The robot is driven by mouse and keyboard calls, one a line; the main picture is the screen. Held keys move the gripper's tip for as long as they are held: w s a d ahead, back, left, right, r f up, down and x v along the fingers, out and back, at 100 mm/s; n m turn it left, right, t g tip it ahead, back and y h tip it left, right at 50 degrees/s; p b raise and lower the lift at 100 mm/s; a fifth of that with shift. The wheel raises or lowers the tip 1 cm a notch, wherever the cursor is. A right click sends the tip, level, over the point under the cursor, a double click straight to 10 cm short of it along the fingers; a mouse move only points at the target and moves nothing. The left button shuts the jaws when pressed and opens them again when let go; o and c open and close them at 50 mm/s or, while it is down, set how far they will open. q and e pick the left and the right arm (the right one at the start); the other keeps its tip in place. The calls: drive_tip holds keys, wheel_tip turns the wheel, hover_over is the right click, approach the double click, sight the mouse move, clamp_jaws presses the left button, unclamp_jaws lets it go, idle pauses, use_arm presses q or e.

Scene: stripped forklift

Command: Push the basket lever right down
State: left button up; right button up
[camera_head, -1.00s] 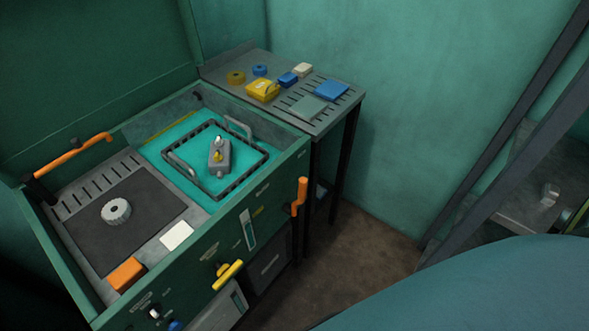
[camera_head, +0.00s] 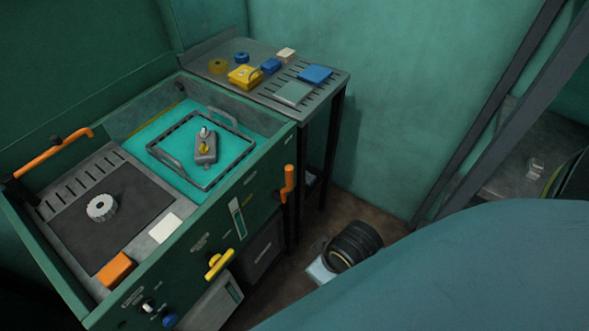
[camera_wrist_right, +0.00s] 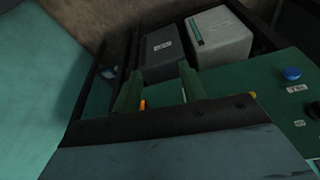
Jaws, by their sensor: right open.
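An orange lever (camera_head: 288,183) stands upright at the right end of the green machine's front panel. I take it as the basket lever. A dark wire basket (camera_head: 178,178) with grey handles sits in the teal basin and holds a grey part (camera_head: 206,148). In the right wrist view my right gripper (camera_wrist_right: 160,84) is open, its two green fingers apart. A small orange piece (camera_wrist_right: 143,104), probably the lever, shows near the left finger, mostly hidden; contact cannot be told. My left gripper is not in view.
A yellow handle (camera_head: 219,264) and a blue knob (camera_head: 170,320) are on the front panel. A side table (camera_head: 322,97) with several small parts stands right of the machine. Dark metal posts (camera_head: 500,125) stand at the right.

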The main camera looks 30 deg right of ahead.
drive_tip(key=w+a+r+n+y, duration=0.3)
drive_tip(key=w+a+r+n, duration=0.65)
drive_tip(key=n, duration=0.55)
drive_tip(key=w+d+r+n+g+h, duration=0.1)
drive_tip(key=w+d+r+n, duration=0.1)
drive_tip(key=w+d+n, duration=0.6)
drive_tip(key=w+d+r+n+g+h, duration=0.25)
drive_tip(key=w+d, duration=0.35)
drive_tip(key=d, duration=0.5)
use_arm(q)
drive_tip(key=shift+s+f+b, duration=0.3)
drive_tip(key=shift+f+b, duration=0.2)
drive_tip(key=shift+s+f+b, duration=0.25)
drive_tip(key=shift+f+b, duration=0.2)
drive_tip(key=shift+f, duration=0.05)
use_arm(e)
wheel_tip(320, 180, down, 12)
drive_tip(key=a, duration=0.1)
drive_tip(key=shift+w+a+r+n+t+y, duration=0.15)
drive_tip(key=shift+w+n+t+y, duration=0.05)
drive_tip(key=shift+n+t+y, duration=0.2)
drive_tip(key=shift+c, duration=0.2)
clamp_jaws()
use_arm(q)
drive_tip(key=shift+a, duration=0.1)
